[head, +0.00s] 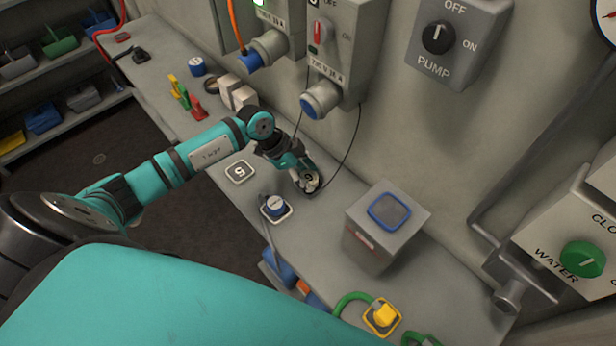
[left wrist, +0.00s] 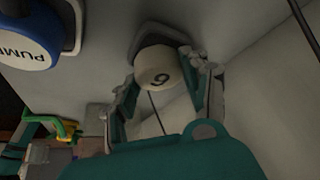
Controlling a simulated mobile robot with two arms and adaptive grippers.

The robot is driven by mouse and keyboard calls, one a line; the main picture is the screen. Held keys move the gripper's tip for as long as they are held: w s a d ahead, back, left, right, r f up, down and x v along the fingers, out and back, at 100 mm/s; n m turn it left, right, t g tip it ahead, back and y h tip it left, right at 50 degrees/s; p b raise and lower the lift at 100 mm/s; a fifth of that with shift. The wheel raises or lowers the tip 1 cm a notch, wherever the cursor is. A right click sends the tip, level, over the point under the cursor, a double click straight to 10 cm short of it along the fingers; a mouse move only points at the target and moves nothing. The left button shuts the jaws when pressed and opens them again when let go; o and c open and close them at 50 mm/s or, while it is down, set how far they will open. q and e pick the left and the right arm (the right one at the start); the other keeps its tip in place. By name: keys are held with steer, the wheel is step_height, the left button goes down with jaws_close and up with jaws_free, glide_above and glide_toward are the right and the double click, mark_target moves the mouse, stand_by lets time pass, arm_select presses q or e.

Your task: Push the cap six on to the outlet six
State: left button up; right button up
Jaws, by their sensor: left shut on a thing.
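My left gripper (head: 306,183) is at the bench, its fingers on both sides of a cream cap marked six. In the left wrist view the cap six (left wrist: 158,68) sits between the two fingertips (left wrist: 163,80), its numbered face visible. Just beyond it is a dark grey, angular surround (left wrist: 150,28), perhaps outlet six, mostly hidden by the cap. I cannot tell whether the cap is seated or apart from it. A thin dark line shows below the cap. My right gripper is not in view.
A grey box (head: 378,243) stands right. Black cable hangs from the wall sockets.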

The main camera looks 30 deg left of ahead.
mark_target(306, 177)
arm_select(q)
step_height(306, 177, up, 6)
steer(key=shift+r+b, duration=0.1)
steer(key=shift+b, duration=0.75)
steer(key=s+a+b, duration=0.1)
steer(key=s, duration=0.2)
steer(key=s+a, duration=0.1)
steer(key=s, duration=0.3)
steer(key=s+a+b, duration=0.1)
steer(key=s+a, duration=0.1)
steer(key=s, duration=0.2)
steer(key=shift+s+a+b, duration=0.1)
steer(key=shift+s+b, duration=0.15)
steer(key=shift+b, duration=0.05)
steer(key=s+a+p, duration=0.2)
steer(key=s+p, duration=0.1)
steer(key=s, duration=0.4)
steer(key=shift+a+p, duration=0.15)
steer(key=shift+p, duration=0.2)
